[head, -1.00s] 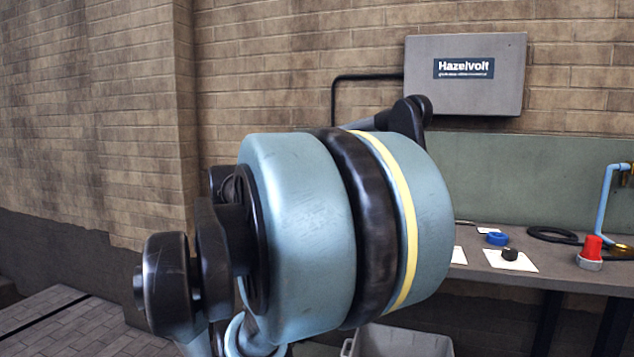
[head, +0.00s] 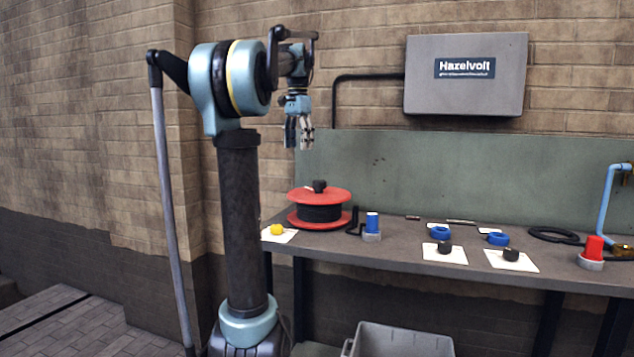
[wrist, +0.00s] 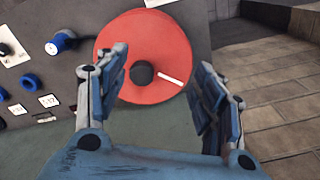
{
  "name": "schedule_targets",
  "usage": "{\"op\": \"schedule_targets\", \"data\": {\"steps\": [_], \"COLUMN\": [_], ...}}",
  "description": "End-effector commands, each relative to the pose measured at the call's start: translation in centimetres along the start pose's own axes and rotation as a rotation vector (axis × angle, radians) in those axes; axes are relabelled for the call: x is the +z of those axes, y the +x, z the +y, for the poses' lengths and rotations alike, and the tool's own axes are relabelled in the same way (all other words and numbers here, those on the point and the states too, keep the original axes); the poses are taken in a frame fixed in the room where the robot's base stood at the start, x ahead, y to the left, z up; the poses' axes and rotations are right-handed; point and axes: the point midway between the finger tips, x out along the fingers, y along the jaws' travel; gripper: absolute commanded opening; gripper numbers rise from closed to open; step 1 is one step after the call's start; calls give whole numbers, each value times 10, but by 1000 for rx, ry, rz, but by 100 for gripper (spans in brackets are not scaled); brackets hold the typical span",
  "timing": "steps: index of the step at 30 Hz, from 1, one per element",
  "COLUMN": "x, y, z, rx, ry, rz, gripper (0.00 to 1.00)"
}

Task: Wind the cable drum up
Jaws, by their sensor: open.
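The cable drum (head: 320,196) stands at the left end of the bench. It has two red flanges with black cable wound between them and a black knob (head: 319,186) on top. My gripper (head: 299,146) hangs pointing down, above the drum and slightly left of it in the head view, well clear of it. In the wrist view the drum's red top (wrist: 160,40) lies below and between the spread fingers of my gripper (wrist: 162,62). The knob and a white mark (wrist: 170,77) show there. The fingers are open and empty.
The bench (head: 400,262) also holds a yellow knob (head: 277,229), a blue-capped part (head: 372,224), blue rings, black knobs on white cards, and a red-capped part (head: 593,248). A grey bin (head: 400,342) stands below. A grey wall box (head: 465,75) hangs behind.

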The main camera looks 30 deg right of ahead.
Motion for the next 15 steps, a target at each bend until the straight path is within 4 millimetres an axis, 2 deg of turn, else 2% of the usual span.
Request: {"op": "schedule_targets", "data": {"steps": [1,6,10,15], "x": [-20,-62,-79,-84], "y": [-9,-26,-32,-28], "z": [2,11,15,17], "rx": [4,16,20,22], "ry": [51,176,226,244], "rz": [-4,-15,-19,-20], "gripper": [62,62,62,62]}}
